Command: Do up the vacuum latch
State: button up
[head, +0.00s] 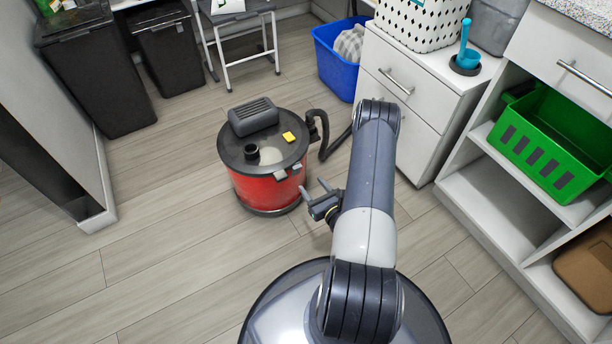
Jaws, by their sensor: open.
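A red canister vacuum (262,187) with a black lid stands upright on the floor, left of my arm. The lid carries a grey handle block, a small yellow part and a dark round port. A small light grey latch (280,174) shows at the lid's front right edge. Another small grey piece sits just right of it; whether the latch is up or down is too small to tell. My gripper (314,187) is open and empty, close to the right of the vacuum, its fingers pointing toward the latch side. It appears apart from the vacuum.
A black hose (335,144) runs from the vacuum's right side toward the white drawer cabinet (422,100). A blue bin (334,72) stands behind. White shelves with a green basket (555,140) are at the right. The floor left and front is clear.

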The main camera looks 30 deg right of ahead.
aim_at(296, 166)
jog(key=s, duration=0.3)
jog(key=shift+s+r, duration=0.1)
jog(key=shift+r, duration=0.1)
jog(key=w, duration=0.3)
jog(key=w+f+b, duration=0.1)
jog(key=w, duration=0.3)
jog(key=w+b, duration=0.1)
jog(key=w, duration=0.2)
jog(key=shift+w+a+f, duration=0.15)
jog(key=shift+w+f, duration=0.1)
jog(key=shift+w, duration=0.1)
jog(key=shift+s+f+t+b, duration=0.15)
jog(key=shift+t+b, duration=0.25)
jog(key=shift+b, duration=0.25)
